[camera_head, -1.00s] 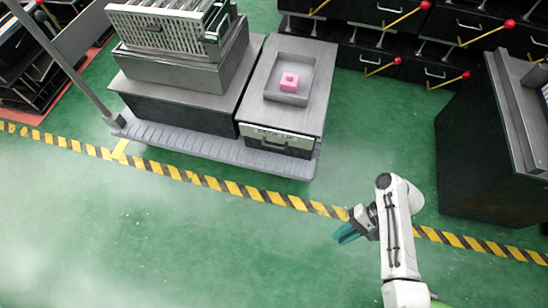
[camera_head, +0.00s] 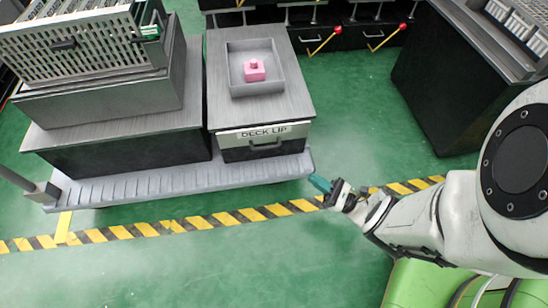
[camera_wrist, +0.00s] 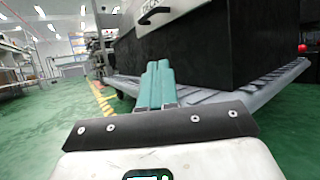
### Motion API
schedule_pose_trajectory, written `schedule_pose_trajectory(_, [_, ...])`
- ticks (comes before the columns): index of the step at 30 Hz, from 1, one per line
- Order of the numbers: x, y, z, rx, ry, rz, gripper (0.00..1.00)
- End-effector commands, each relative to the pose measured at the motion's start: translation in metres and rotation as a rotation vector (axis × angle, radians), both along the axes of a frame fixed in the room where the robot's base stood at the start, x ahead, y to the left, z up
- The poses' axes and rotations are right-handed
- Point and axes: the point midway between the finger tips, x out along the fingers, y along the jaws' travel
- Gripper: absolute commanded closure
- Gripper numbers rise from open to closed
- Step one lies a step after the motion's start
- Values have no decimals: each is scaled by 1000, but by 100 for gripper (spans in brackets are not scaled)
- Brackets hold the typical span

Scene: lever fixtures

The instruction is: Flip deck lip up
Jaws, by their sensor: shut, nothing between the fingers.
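The deck lip (camera_head: 264,137) is a pale hinged panel with a "DECK LIP" label and a dark handle, hanging on the front of a grey-topped dark cabinet. Its lower part and handle also show at the top of the wrist view (camera_wrist: 165,12). My gripper (camera_head: 318,184) has teal fingers. It is low, right of and in front of the panel, by the right corner of the grey ribbed platform (camera_head: 180,180). The fingers are together and hold nothing in the wrist view (camera_wrist: 158,85). They appear apart from the panel.
A pink block (camera_head: 254,72) sits in a grey tray (camera_head: 284,88) on the cabinet top. A grated box (camera_head: 90,50) stands to the left. Dark drawers with red-knobbed levers (camera_head: 323,42) are behind, and a dark cabinet (camera_head: 440,90) is at right. Green floor is open in front.

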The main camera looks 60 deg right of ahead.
Motion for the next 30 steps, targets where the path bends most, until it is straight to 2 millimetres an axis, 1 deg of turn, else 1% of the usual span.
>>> schedule_pose_trajectory(4, [-2, -5, 0, 15, -16, -22, 100])
schedule_pose_trajectory(13, [-1, -4, 0, 14, -14, -19, 100])
schedule_pose_trajectory(17, [2, -3, 1, 11, -9, -18, 100])
schedule_pose_trajectory(21, [11, -2, 4, 10, -5, -16, 100])
schedule_pose_trajectory(25, [22, -1, 12, 11, -14, -13, 100])
schedule_pose_trajectory(30, [51, -1, 26, 10, -13, -13, 100])
